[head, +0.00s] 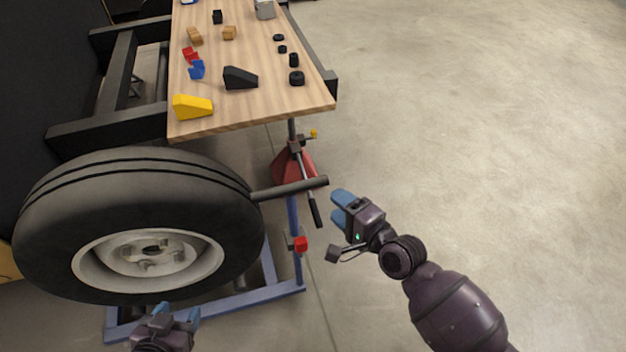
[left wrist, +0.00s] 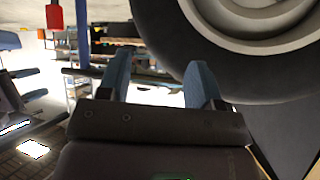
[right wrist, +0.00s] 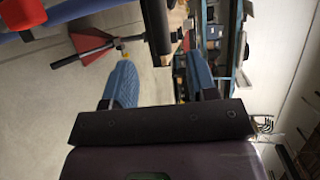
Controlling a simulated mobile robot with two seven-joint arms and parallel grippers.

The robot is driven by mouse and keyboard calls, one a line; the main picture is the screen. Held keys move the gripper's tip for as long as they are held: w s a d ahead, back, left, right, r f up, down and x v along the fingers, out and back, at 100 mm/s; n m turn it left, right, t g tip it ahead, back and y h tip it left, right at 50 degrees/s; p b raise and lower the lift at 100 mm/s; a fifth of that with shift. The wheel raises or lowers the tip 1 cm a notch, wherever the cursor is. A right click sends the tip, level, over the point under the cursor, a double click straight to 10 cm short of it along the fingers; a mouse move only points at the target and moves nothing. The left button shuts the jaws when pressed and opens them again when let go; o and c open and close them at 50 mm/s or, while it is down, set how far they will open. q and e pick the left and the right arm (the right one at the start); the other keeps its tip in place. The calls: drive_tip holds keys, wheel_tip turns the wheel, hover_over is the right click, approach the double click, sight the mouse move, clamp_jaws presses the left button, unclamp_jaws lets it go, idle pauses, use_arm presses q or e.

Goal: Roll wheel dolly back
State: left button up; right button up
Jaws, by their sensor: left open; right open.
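A large black wheel (head: 140,222) with a pale rim lies on its dolly at the left of the head view. The dolly has a blue frame (head: 235,301) low down and a dark bar (head: 290,188) sticking out to the right of the tyre. My right gripper (head: 341,211) is open and empty, just right of that bar's end and apart from it. My left gripper (head: 178,312) is open and empty at the bottom of the head view, by the near side of the wheel. The tyre (left wrist: 250,75) fills the upper right of the left wrist view.
A wooden table (head: 270,104) behind the wheel holds a yellow wedge (head: 192,107), a black wedge (head: 240,78) and several small blocks. A red stand (head: 290,165) is under its near edge. Open concrete floor (head: 480,120) lies to the right.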

sight(315, 187)
drive_tip(key=b+x, duration=0.1)
drive_tip(key=x, duration=0.8)
drive_tip(key=shift+d+f, duration=0.15)
drive_tip(key=shift+x, duration=0.8)
drive_tip(key=shift+c, duration=0.8)
clamp_jaws()
